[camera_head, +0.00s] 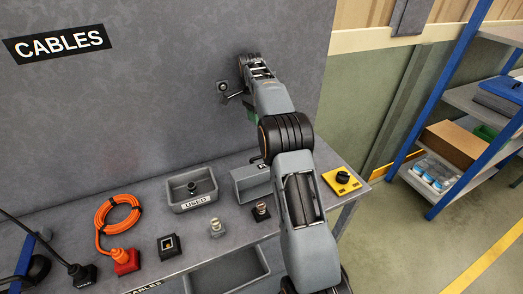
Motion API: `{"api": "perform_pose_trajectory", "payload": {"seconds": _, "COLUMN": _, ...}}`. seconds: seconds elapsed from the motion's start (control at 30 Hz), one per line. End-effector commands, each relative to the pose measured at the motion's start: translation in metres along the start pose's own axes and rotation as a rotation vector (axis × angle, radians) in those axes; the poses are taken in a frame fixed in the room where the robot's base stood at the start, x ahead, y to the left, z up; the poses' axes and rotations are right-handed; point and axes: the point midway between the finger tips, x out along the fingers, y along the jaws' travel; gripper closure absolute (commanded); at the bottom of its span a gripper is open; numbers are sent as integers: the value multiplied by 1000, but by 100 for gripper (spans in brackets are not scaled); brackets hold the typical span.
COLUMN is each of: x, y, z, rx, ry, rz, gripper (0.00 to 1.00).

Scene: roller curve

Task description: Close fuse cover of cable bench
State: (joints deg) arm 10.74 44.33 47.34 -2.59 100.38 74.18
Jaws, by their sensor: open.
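No fuse cover can be made out for certain. A small green part (252,113) shows just behind my arm against the grey upright panel; most of what is there is hidden by the arm. My gripper (229,94) is a small dark shape at the far end of the arm, close to the panel and left of the wrist. It is open, and nothing shows in it. The cable bench (140,213) is the grey worktop below the panel, whose sign (58,44) reads CABLES.
On the bench are a tray marked USED (194,204), another grey tray (249,186) partly behind my arm, an orange cable (117,214), a black square socket (169,246), small connectors (217,228) and a yellow plate with a black knob (343,181). Blue-framed shelving (470,150) stands right.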

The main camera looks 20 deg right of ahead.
Motion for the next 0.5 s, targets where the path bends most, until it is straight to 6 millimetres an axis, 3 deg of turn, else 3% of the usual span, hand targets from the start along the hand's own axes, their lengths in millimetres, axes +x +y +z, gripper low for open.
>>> {"api": "perform_pose_trajectory", "payload": {"seconds": 0.27, "x": 16, "y": -9, "z": -9, "rx": 88, "ry": -7, "rz": 31, "gripper": 59}}
{"api": "perform_pose_trajectory", "payload": {"seconds": 0.5, "x": 51, "y": -7, "z": -8, "rx": 90, "ry": -8, "rz": 34, "gripper": 59}}
